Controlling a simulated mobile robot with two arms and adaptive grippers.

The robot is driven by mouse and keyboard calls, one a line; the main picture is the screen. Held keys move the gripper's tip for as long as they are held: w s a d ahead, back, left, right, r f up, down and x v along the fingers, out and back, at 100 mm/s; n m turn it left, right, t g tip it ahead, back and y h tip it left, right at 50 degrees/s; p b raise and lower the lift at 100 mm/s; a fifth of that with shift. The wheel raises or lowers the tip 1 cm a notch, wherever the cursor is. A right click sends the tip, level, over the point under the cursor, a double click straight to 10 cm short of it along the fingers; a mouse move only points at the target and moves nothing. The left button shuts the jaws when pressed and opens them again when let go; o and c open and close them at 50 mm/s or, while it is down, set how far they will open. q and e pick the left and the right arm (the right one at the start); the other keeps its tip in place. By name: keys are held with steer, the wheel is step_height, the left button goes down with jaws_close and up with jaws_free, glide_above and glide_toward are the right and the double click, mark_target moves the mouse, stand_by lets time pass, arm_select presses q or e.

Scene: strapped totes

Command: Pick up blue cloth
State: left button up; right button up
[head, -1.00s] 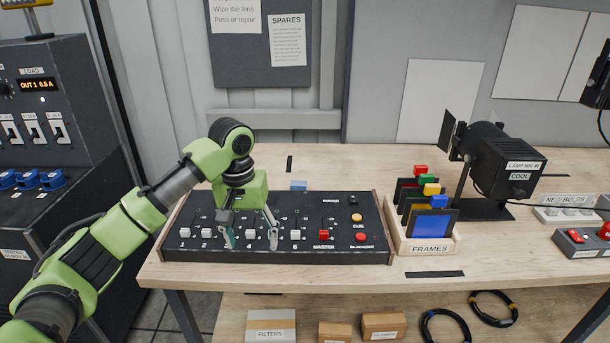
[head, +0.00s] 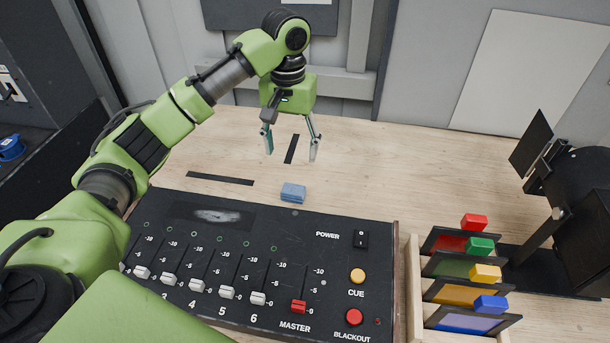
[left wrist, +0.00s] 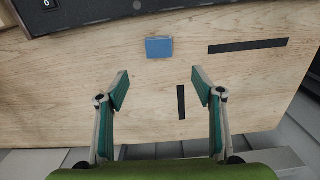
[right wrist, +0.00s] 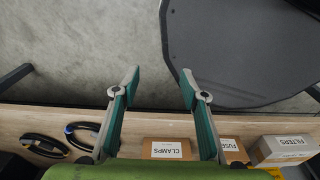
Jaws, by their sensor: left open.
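The blue cloth (head: 293,192) is a small folded block lying on the wooden bench, just behind the back edge of the black control desk. In the left wrist view the cloth (left wrist: 159,47) lies on bare wood beyond the fingertips, slightly left of the middle. My left gripper (head: 291,155) is open and empty above the bench, behind the cloth and apart from it. It also shows open in the left wrist view (left wrist: 160,90). My right gripper (right wrist: 159,82) is open and empty in the right wrist view, away from the bench top, and is not in the head view.
The control desk (head: 215,215) with faders and buttons fills the bench front. A wooden rack (head: 414,290) of coloured frames stands at right, beside a black lamp (head: 580,225). Black tape strips (head: 220,179) mark the bench. Bare wood surrounds the cloth's back and sides.

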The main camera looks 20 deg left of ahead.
arm_select(q)
steer(key=p, duration=0.1)
glide_above(293, 189)
steer(key=f, duration=0.5)
steer(key=shift+s+a, duration=0.15)
steer(key=shift+s, duration=0.25)
steer(key=f, duration=0.2)
steer(key=shift+w+f, duration=0.25)
steer(key=shift+f, duration=0.05)
steer(key=shift+f+p, duration=0.3)
steer(key=shift+f, duration=0.2)
step_height(293, 189, down, 5)
steer(key=shift+w+r+p, duration=0.1)
steer(key=shift+r+p, duration=0.05)
steer(key=shift+p, duration=0.6)
steer(key=shift+d, duration=0.2)
arm_select(e)
steer(key=r, duration=0.1)
steer(key=s+r, duration=0.1)
steer(key=r, duration=0.1)
steer(key=shift+s+a, duration=0.1)
steer(key=shift+s, duration=0.1)
arm_select(q)
steer(key=c, duration=1)
arm_select(e)
steer(key=shift+s, duration=0.1)
